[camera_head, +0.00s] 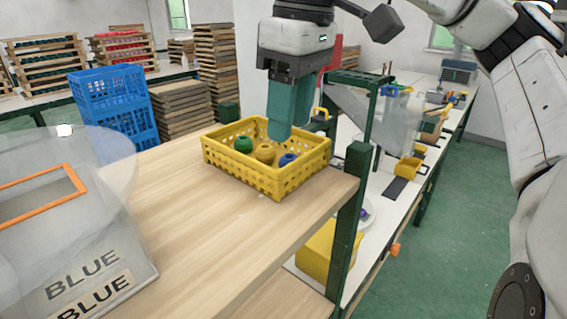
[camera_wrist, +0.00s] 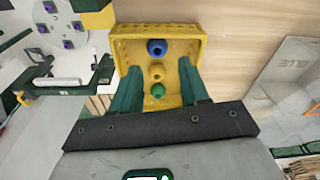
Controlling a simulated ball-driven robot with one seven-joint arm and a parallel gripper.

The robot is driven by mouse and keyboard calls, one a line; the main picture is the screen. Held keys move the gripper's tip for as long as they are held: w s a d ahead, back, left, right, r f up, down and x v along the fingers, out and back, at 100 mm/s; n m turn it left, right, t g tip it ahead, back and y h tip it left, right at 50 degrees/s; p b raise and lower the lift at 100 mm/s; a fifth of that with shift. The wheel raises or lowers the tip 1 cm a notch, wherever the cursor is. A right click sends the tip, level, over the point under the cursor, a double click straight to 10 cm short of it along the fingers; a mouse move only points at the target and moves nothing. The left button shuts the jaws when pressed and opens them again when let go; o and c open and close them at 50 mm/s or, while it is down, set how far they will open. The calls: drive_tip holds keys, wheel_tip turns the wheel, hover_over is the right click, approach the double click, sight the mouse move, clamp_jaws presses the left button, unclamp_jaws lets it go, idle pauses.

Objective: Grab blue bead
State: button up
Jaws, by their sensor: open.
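The blue bead (camera_head: 287,159) sits in the yellow crate (camera_head: 232,168), to the right of a yellow bead (camera_head: 265,153) and a green bead (camera_head: 243,144). In the wrist view the blue bead (camera_wrist: 157,47) is at the far end of the row, near the crate wall, with the yellow bead (camera_wrist: 157,71) and green bead (camera_wrist: 158,91) nearer. My gripper (camera_head: 280,138) points down over the crate. In the wrist view its green fingers (camera_wrist: 160,82) are apart, with the green and yellow beads showing between them and nothing held. The blue bead lies beyond the fingertips in that view.
The crate stands on a wooden shelf (camera_head: 180,210) near its right edge and a green post (camera_head: 348,210). A clear bin labelled BLUE (camera_head: 95,265) is at the left. The shelf between bin and crate is clear. Blue crates (camera_head: 112,105) stand behind.

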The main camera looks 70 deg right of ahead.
sight(287, 158)
drive_tip(key=shift+d+f+p, duration=0.15)
drive_tip(key=shift+f+p, duration=0.15)
drive_tip(key=shift+f, duration=2.55)
drive_tip(key=shift+c, duration=0.4)
drive_tip(key=c, duration=0.7)
drive_tip(key=shift+w+r, duration=0.1)
